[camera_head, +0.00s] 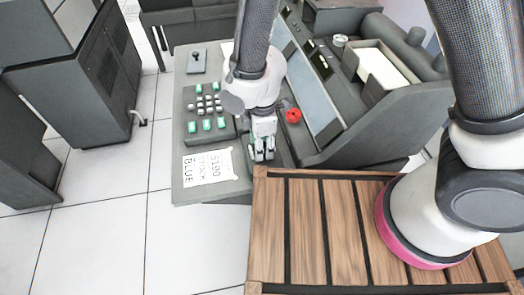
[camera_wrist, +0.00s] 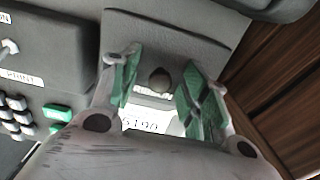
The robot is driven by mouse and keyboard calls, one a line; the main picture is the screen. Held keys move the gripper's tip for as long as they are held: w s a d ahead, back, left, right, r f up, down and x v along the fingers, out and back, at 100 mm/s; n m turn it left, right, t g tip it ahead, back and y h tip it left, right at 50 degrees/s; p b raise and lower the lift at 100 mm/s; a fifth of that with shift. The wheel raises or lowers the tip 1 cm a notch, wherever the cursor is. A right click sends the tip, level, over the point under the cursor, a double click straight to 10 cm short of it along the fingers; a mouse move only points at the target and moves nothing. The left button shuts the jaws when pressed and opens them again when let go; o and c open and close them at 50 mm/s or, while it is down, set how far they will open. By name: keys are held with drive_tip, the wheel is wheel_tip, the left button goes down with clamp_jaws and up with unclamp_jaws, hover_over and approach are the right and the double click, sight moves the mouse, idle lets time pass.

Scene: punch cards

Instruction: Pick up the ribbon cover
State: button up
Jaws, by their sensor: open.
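My gripper is open, with one green-padded finger on each side of the knob. I cannot tell whether either finger touches it. In the head view my gripper (camera_head: 262,153) points down over the right part of the grey console desk (camera_head: 180,165), and hides most of the panel there.
A button keypad (camera_head: 208,105) and a white paper sign (camera_head: 208,167) are left of my gripper. A red knob (camera_head: 293,116) and the raised console housing (camera_head: 355,125) are to its right. A slatted wooden surface (camera_head: 305,230) is close in front. Dark cabinets (camera_head: 90,85) stand at left.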

clamp_jaws()
wheel_tip(320, 180, up, 13)
idle(0.9)
